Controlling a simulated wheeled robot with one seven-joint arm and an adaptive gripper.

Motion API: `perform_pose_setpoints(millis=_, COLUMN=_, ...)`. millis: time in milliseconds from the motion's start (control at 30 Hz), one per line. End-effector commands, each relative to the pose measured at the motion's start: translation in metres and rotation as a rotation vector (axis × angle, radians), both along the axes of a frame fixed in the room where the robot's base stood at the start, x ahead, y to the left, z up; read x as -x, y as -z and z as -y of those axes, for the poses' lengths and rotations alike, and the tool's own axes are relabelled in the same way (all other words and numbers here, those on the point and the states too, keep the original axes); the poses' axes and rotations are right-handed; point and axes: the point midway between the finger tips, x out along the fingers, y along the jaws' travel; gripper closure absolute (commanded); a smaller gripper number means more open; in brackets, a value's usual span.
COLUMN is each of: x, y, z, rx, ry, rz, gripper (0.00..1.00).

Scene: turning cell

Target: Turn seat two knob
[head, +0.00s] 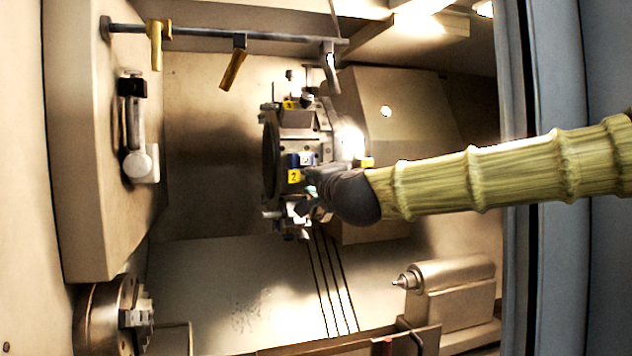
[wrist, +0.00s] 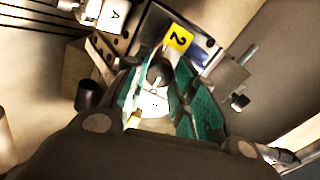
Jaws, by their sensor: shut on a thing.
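The tool turret (head: 268,155) stands in the middle of the machine in the head view. Its seat two carries a yellow label with a 2 (head: 294,176), which also shows in the wrist view (wrist: 178,38). A dark rounded knob (wrist: 160,68) sits just below that label in the wrist view. My gripper (head: 311,188) reaches in from the right to seat two. In the wrist view my gripper (wrist: 160,92) has its teal-padded fingers on either side of the knob and is shut on it. In the head view my gripper hides the knob.
A chuck (head: 108,318) is at lower left and a tailstock (head: 455,285) at lower right. A rail with hanging nozzles (head: 235,36) runs above the turret. The door edge (head: 565,180) stands on the right, beside my arm. Other tool holders sit close around seat two.

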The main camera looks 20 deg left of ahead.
Motion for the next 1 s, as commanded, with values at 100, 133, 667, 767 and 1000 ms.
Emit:
perform_pose_setpoints(millis=100, x=0.000, y=0.002, z=-0.001, rx=0.002, ry=-0.002, rz=-0.001, gripper=0.70)
perform_pose_setpoints(millis=133, x=0.000, y=0.002, z=-0.001, rx=0.002, ry=-0.002, rz=-0.001, gripper=0.65)
perform_pose_setpoints(millis=667, x=0.007, y=0.000, z=0.005, rx=0.002, ry=-0.001, rz=0.001, gripper=0.51)
perform_pose_setpoints(millis=767, x=0.017, y=-0.001, z=0.012, rx=0.002, ry=0.000, rz=0.002, gripper=0.51)
perform_pose_setpoints(millis=1000, x=0.054, y=0.000, z=0.037, rx=0.002, ry=-0.001, rz=0.001, gripper=0.51)
